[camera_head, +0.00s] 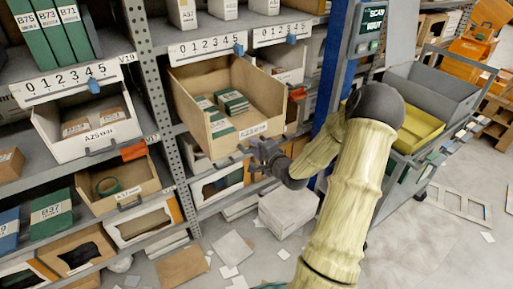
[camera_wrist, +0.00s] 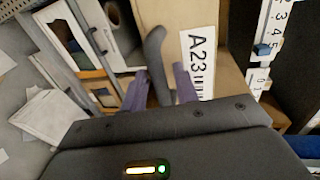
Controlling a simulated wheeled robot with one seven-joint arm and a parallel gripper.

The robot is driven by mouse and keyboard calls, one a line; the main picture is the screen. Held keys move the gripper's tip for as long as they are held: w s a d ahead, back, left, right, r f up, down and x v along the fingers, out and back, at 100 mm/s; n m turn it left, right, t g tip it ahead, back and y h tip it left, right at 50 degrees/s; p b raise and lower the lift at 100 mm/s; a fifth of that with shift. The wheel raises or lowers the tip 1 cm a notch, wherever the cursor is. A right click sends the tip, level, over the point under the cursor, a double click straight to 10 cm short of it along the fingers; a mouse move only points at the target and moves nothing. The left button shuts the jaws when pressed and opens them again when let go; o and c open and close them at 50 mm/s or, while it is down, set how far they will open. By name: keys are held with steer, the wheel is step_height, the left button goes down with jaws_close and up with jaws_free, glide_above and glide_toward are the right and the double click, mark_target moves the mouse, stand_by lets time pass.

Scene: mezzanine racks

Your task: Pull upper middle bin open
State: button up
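The upper middle bin is a tan open-topped bin (camera_head: 190,116) labelled A23. It juts out well past the front of its shelf, and its inside shows. Several green and white boxes (camera_head: 232,101) lie in it. Its front (camera_wrist: 212,18) also shows in the wrist view, with the label at right. A dark handle (camera_wrist: 154,52) stands out from that front. My gripper (camera_head: 260,152) is at the lower front of the bin. In the wrist view my gripper's two purple-grey fingers (camera_wrist: 160,88) are on either side of the handle, closed around it.
A white bin (camera_head: 75,142) and a tan bin (camera_head: 112,190) stick out at left. A white box (camera_head: 287,207) and loose papers lie on the floor below. A blue post (camera_head: 333,75) and a cart with grey and yellow bins (camera_head: 432,95) stand at right.

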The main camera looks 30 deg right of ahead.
steer(key=shift+a, duration=0.2)
steer(key=shift+s+d+r, duration=0.1)
steer(key=shift+s+d, duration=0.05)
steer(key=shift+s, duration=0.15)
steer(key=p+v, duration=1.3)
steer(key=v, duration=0.3)
steer(key=shift+s+r, duration=0.2)
steer(key=shift+s, duration=0.05)
steer(key=shift+f, duration=0.1)
stand_by(0.4)
